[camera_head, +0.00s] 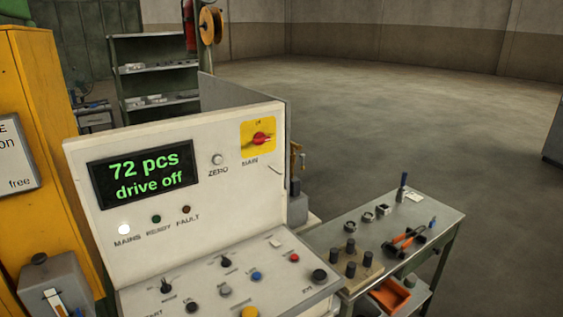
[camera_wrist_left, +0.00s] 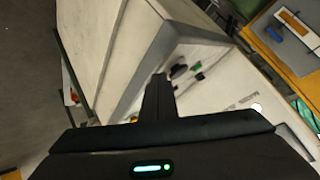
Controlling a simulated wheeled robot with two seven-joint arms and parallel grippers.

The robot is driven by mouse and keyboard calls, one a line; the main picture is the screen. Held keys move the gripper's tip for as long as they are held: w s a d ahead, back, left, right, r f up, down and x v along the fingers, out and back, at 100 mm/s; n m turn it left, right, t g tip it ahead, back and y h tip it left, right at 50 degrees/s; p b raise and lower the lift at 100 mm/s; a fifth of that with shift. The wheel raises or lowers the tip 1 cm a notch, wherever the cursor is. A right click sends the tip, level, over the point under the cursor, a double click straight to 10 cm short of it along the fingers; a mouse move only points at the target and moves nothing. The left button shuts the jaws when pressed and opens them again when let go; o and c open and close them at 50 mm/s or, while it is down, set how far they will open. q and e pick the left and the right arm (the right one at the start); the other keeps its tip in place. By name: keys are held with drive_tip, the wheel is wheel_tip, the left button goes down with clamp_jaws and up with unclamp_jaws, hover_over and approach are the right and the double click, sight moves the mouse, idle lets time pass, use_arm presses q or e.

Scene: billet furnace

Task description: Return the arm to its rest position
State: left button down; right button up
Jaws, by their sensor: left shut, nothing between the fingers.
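My left gripper (camera_wrist_left: 159,80) shows in the left wrist view as dark fingers close together, with nothing between them. It points toward a pale cabinet (camera_wrist_left: 185,50), and I cannot tell how far it is from the surface. Neither arm shows in the head view. The control console (camera_head: 230,180) stands in the middle left of the head view. Its display (camera_head: 144,175) reads "72 pcs drive off" in green. The MAINS lamp (camera_head: 124,229) is lit white, while the READY (camera_head: 156,219) and FAULT (camera_head: 186,209) lamps look dark.
A workbench (camera_head: 440,222) with pliers (camera_head: 404,240) and dark cylinders stands right of the console. A yellow cabinet (camera_head: 40,120) stands at the left. A shelf (camera_head: 155,52) is behind the console. The floor (camera_head: 410,110) at the back right is open.

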use_arm(q)
drive_tip(key=s+d+f+n+g+h, duration=0.15)
drive_tip(key=s+f+g, duration=0.3)
drive_tip(key=s, duration=0.45)
drive_tip(key=s+d+f+n+g, duration=0.1)
drive_tip(key=s+f+n+g, duration=0.15)
drive_tip(key=s+f, duration=0.45)
wheel_tip(320, 180, down, 33)
drive_tip(key=s+m+g+b, duration=0.1)
drive_tip(key=s+b, duration=0.2)
drive_tip(key=b, duration=0.3)
drive_tip(key=s+a+f+b, duration=0.1)
drive_tip(key=s+f+b, duration=0.1)
drive_tip(key=s+f, duration=0.6)
drive_tip(key=s+a+f+g+b, duration=0.1)
drive_tip(key=s+f+b, duration=0.1)
drive_tip(key=s+f, duration=0.7)
wheel_tip(320, 180, down, 4)
drive_tip(key=shift+s+a+f, duration=0.2)
drive_tip(key=shift+a+f, duration=0.05)
drive_tip(key=shift+a, duration=0.15)
